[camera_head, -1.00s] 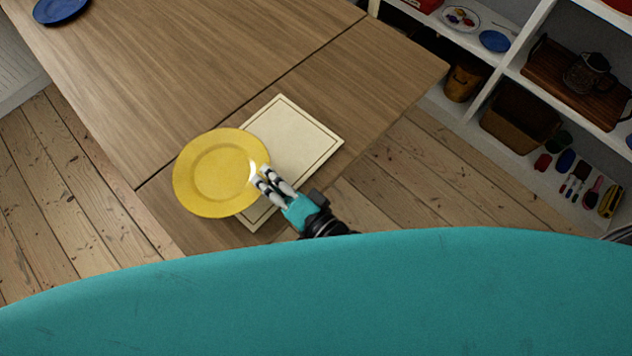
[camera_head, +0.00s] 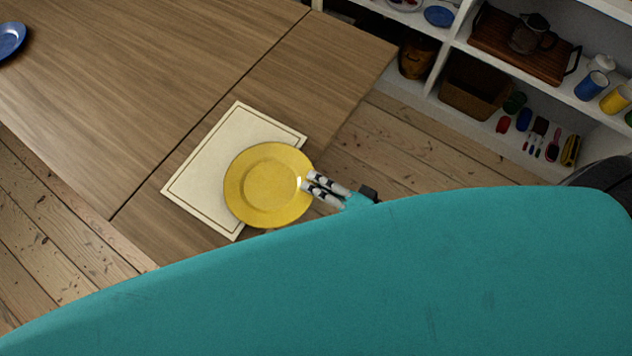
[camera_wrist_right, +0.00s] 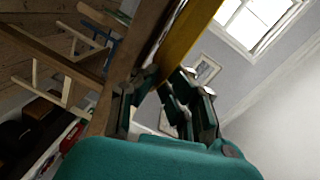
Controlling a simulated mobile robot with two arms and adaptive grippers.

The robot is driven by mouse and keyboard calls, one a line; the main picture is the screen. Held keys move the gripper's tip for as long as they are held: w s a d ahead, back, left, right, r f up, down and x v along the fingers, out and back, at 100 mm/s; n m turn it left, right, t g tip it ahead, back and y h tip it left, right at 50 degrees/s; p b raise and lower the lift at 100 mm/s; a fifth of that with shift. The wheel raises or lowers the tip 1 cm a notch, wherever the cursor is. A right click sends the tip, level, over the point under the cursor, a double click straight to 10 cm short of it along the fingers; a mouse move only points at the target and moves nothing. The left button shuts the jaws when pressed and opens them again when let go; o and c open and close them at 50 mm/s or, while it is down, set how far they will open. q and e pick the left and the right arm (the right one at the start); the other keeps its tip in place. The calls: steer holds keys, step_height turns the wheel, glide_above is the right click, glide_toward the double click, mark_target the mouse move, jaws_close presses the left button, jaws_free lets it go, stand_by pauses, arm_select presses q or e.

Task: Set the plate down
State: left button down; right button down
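The yellow plate (camera_head: 268,186) is over the right part of a cream placemat (camera_head: 208,165) with a dark border line, on the wooden table. My right gripper (camera_head: 308,187) is shut on the plate's right rim. In the right wrist view the yellow plate (camera_wrist_right: 187,35) shows edge-on, running up from between the fingers (camera_wrist_right: 160,88). The plate looks roughly level. I cannot tell for sure whether its underside touches the placemat. My left gripper is in neither view.
The wooden table (camera_head: 130,90) is mostly bare, with a blue plate (camera_head: 10,40) at its far left. White shelves (camera_head: 450,55) with dishes, baskets and small items stand at the right. Chairs (camera_wrist_right: 60,65) show in the right wrist view.

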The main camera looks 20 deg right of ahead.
steer(key=shift+f, duration=0.1)
steer(key=c, duration=1.9)
jaws_free()
steer(key=shift+f, duration=0.2)
steer(key=shift+c, duration=0.2)
steer(key=o, duration=0.5)
steer(key=shift+c, duration=0.2)
steer(key=shift+s+r, duration=0.1)
steer(key=shift+r, duration=0.05)
steer(key=v, duration=1.1)
steer(key=shift+s+d+b, duration=0.25)
steer(key=shift+s+b, duration=0.05)
